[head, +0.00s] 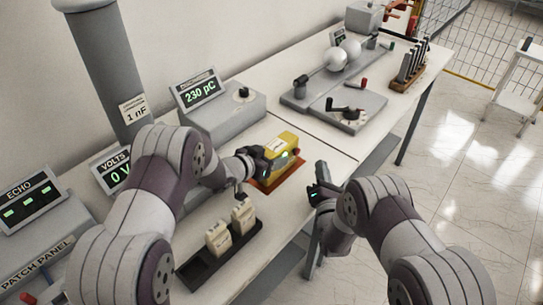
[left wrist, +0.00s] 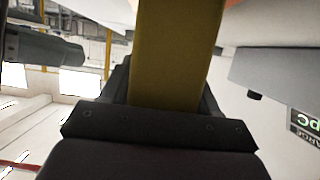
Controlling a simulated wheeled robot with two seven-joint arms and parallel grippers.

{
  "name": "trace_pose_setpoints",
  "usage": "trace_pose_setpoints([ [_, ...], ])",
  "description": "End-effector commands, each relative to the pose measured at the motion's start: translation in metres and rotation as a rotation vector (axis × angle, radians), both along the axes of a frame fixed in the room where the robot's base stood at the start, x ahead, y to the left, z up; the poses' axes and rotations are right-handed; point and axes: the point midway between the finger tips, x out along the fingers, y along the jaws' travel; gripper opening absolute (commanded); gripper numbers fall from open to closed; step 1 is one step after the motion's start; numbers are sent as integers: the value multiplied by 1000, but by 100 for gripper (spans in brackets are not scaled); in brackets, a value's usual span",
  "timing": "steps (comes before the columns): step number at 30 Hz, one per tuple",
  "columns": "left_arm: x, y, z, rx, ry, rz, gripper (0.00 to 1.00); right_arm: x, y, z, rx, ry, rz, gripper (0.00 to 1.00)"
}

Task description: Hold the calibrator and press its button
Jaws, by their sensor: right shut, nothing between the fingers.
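The yellow calibrator (head: 283,142) is at the middle of the table, over a red-brown mat (head: 285,180). It has a pale label on top, a small green light and a red button (head: 297,152) at its right end. My left gripper (head: 262,163) is at its near left side. In the left wrist view the yellow body (left wrist: 175,50) fills the space between the fingers, and the gripper is shut on it. Whether the calibrator touches the mat is unclear. My right gripper (head: 318,192) is shut and empty, right of the calibrator and apart from it, near the table's edge.
A discharge meter (head: 199,91) reading 230 pC stands behind. A dark tray (head: 205,265) with two pale blocks lies in front. Open floor lies right of the table.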

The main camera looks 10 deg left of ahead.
Motion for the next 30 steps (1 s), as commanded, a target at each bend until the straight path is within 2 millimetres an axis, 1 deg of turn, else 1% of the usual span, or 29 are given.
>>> trace_pose_setpoints([
  [1, 0, 0, 0, 0, 0, 0, 77, 0, 0, 0, 0, 0, 0, 0],
  [2, 0, 0, 0, 0, 0, 0, 87, 0, 0, 0, 0, 0, 0, 0],
  [10, 0, 0, 0, 0, 0, 0, 87, 0, 0, 0, 0, 0, 0, 0],
  [13, -6, 5, 4, 0, 0, 2, 87, 0, 0, 0, 0, 0, 0, 0],
  [17, -28, 21, 16, 0, -3, 4, 87, 0, 0, 0, 0, 0, 0, 0],
  [21, -58, 40, 30, 0, -1, 4, 87, 0, 0, 0, 0, 0, 0, 0],
  [24, -75, 51, 38, 0, -1, 3, 87, 0, 0, 0, 0, 0, 0, 0],
  [27, -86, 58, 43, 0, -1, 2, 87, 0, 0, 0, 0, 0, 0, 0],
  [30, -92, 62, 45, 0, 0, 1, 87, 0, 0, 0, 0, 0, 0, 0],
])
